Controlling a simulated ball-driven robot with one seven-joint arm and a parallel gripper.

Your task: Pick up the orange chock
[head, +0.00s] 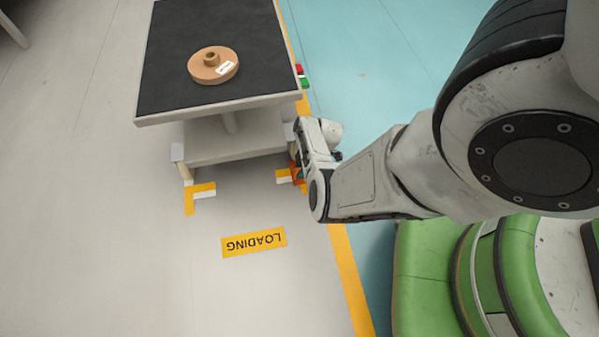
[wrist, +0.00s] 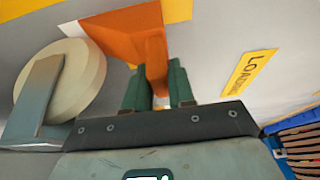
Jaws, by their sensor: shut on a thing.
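The orange chock (wrist: 132,36) shows in the wrist view, with its narrower part between the two green fingers of my gripper (wrist: 156,84). My gripper is shut on this part. The chock's wide end reaches up and left beyond the fingertips, by the floor markings. In the head view only a small bit of orange (head: 297,171) shows at the near right foot of the cart, mostly hidden by my gripper (head: 301,158).
The cart (head: 216,108) has a dark top carrying a tan spool (head: 213,66). A cream caster wheel (wrist: 85,72) is close left of the chock. A blue crate (wrist: 276,150) shows at lower right in the wrist view. Floor around the LOADING label (head: 254,242) is clear.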

